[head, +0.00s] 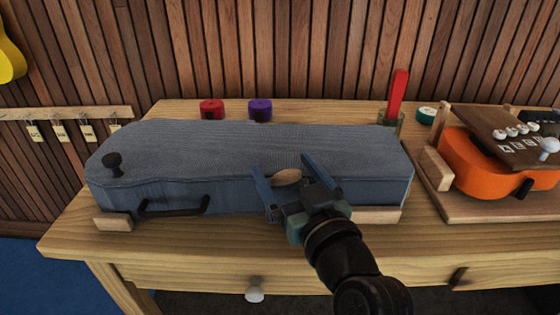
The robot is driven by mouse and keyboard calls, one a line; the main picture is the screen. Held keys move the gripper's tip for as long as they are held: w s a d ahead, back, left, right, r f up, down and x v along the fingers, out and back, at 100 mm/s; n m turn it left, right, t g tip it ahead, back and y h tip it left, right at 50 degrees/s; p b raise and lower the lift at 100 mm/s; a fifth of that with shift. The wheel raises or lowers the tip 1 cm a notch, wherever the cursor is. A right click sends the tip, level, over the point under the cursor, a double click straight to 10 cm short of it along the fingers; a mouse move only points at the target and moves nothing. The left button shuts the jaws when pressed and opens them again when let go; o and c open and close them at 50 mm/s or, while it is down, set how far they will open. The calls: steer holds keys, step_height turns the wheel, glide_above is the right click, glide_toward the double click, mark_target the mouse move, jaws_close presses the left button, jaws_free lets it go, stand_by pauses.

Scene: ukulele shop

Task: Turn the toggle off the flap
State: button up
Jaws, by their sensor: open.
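A long blue-grey fabric case (230,150) lies closed on the wooden bench, resting on wooden blocks. A light wooden oval toggle (288,177) sits at the case's front edge, right of the middle. My gripper (283,168) is open, with one blue finger on each side of the toggle; I cannot tell whether either finger touches it. The flap under the toggle is mostly hidden by my gripper and cannot be made out. A dark knob (113,163) stands on the lid at the left end, and a dark handle (173,206) is on the front.
Behind the case are a red roll (211,109), a purple roll (260,110) and a red upright tool (397,95) in a holder. An orange ukulele body (476,165) rests in a wooden stand at the right. Bare bench (150,245) runs along the front.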

steer(key=shift+x, duration=1.35)
steer(key=c, duration=1.4)
steer(key=shift+o, duration=0.2)
steer(key=shift+r+m+t+h+p, duration=0.3)
steer(key=shift+m+h+p, duration=0.4)
steer(key=shift+p, duration=0.45)
steer(key=h+p, duration=0.1)
steer(key=m+h+p, duration=0.1)
steer(key=shift+w+d+p, duration=0.1)
steer(key=shift+d+p, duration=0.15)
steer(key=shift+p, duration=0.1)
steer(key=m+h+p, duration=0.1)
steer(key=p, duration=0.1)
steer(key=m+h+p, duration=0.1)
steer(key=h+p, duration=0.1)
steer(key=p, duration=0.1)
steer(key=shift+d+f+t+p, duration=0.1)
steer(key=shift+d+t+p, duration=0.2)
steer(key=shift+d, duration=0.1)
steer(key=shift+f+p, duration=0.1)
steer(key=shift+p, duration=0.2)
steer(key=shift+f+h, duration=0.1)
steer(key=shift+h, duration=0.3)
